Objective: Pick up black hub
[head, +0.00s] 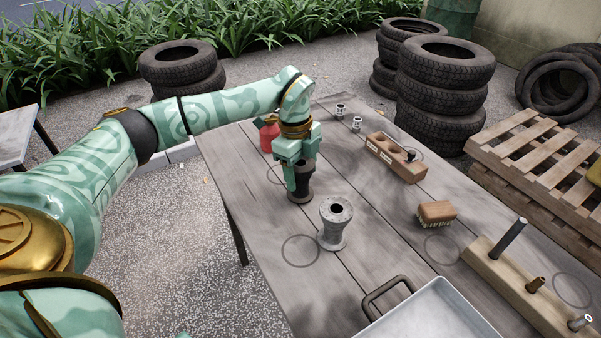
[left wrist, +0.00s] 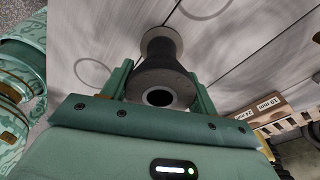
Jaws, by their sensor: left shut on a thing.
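The black hub (head: 305,185) stands upright at the left part of the grey wooden table. My left gripper (head: 297,178) comes down on it from above, with its fingers shut on either side of the hub. The left wrist view shows the black hub (left wrist: 160,76) between the two green fingers (left wrist: 160,88), its round bore facing the camera. Its base appears to be at the table top; I cannot tell whether it touches. A grey hub (head: 336,224) stands apart from it, nearer the front. My right gripper is not in view.
A red container (head: 269,136) stands behind my left gripper. A wooden block (head: 396,160), a brush (head: 436,213), a metal tray (head: 440,312) and a wooden peg rack (head: 500,275) lie to the right. Two small metal parts (head: 356,124) stand at the far end.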

